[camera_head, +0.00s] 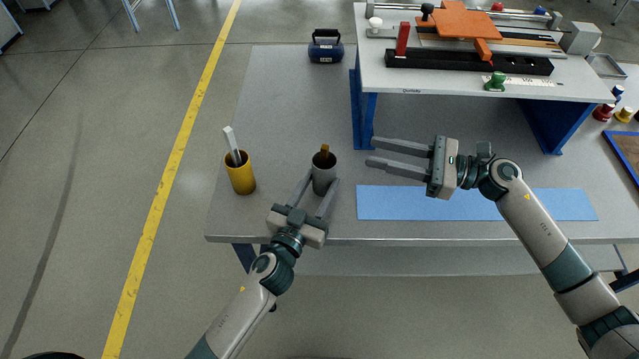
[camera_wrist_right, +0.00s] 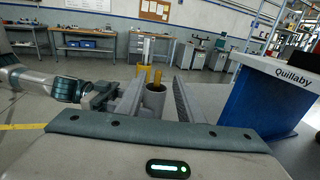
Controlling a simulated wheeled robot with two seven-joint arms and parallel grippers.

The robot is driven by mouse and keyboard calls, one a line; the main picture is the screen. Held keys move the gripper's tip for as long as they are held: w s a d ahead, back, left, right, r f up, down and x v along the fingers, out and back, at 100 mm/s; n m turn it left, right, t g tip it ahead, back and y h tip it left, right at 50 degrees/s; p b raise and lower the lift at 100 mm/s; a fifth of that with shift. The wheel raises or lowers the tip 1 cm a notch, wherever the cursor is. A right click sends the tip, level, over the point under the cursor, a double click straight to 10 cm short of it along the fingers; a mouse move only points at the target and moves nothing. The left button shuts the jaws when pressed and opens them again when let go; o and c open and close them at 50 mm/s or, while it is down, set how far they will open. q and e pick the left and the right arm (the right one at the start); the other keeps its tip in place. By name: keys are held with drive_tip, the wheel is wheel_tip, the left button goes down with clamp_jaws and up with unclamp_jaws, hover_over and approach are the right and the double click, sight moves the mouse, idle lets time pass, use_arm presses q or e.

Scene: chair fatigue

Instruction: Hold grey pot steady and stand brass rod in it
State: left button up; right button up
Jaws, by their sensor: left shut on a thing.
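The grey pot (camera_head: 323,182) stands upright near the front edge of the table. My left gripper (camera_head: 320,186) is shut on it, one finger on each side. The brass rod (camera_head: 325,151) stands in the pot, its upper end showing above the rim; its lower part is hidden inside. The right wrist view shows the rod (camera_wrist_right: 157,78) nearly upright in the pot (camera_wrist_right: 154,99). My right gripper (camera_head: 372,152) is open and empty, to the right of the pot, its fingers pointing toward it. No finger of it touches the rod.
A blue mat (camera_head: 420,204) lies under and right of my right gripper. A raised bench (camera_head: 440,86) with blue legs stands behind. A dark blue case (camera_head: 326,50) sits at the back.

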drive_tip(key=shift+v, duration=1.2)
use_arm(q)
drive_tip(key=o, duration=1.2)
drive_tip(key=shift+v, duration=6)
drive_tip(key=shift+f, duration=0.1)
use_arm(e)
drive_tip(key=shift+s, duration=0.1)
